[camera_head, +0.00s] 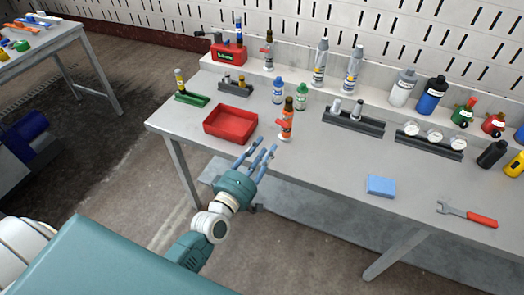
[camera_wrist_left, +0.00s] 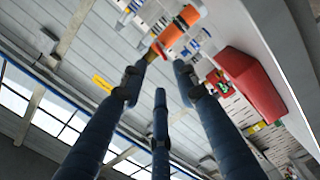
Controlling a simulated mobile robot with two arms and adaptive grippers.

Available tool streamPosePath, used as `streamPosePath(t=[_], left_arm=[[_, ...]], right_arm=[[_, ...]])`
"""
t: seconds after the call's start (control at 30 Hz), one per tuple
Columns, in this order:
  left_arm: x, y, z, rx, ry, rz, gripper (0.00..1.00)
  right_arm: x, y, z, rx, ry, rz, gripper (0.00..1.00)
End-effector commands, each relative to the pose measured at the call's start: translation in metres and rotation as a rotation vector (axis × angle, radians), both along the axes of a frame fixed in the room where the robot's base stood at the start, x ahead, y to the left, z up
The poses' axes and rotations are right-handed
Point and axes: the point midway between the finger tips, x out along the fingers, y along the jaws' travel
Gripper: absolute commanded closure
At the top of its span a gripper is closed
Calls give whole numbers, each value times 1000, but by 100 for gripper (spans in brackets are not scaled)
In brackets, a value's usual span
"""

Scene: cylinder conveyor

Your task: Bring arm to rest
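My left gripper (camera_head: 259,155) is at the front edge of the grey workbench (camera_head: 335,165), its three blue fingers spread and pointing toward the bench. It is open and holds nothing that I can see. In the left wrist view the fingers (camera_wrist_left: 167,70) are apart. An orange bottle (camera_head: 286,126) with a dark top stands upright just beyond the fingertips; it also shows past them in the wrist view (camera_wrist_left: 178,32). Whether a fingertip touches it I cannot tell. My right gripper is in neither view.
A red tray (camera_head: 230,137) lies just left of the fingers, also in the wrist view (camera_wrist_left: 250,84). Blue (camera_head: 278,91) and green (camera_head: 302,97) bottles stand behind. A blue block (camera_head: 381,186) and a wrench (camera_head: 468,214) lie right. The floor before the bench is clear.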

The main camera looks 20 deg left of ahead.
Motion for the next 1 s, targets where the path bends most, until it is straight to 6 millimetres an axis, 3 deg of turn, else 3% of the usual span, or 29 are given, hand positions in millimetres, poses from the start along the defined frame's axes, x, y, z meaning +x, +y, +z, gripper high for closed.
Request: streamPosePath(t=[0.57,0.67,0.77,0.87,1.0], left_arm=[[-5,0,0,-1,-1,0,70],[-6,0,-8,14,14,-1,70],[-10,-1,-41,78,71,-9,70],[-23,-3,-101,196,176,-34,70],[-61,-6,-202,404,356,-106,70]], right_arm=[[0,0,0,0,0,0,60],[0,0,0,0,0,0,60],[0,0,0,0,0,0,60],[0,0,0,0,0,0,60],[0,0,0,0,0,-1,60]])
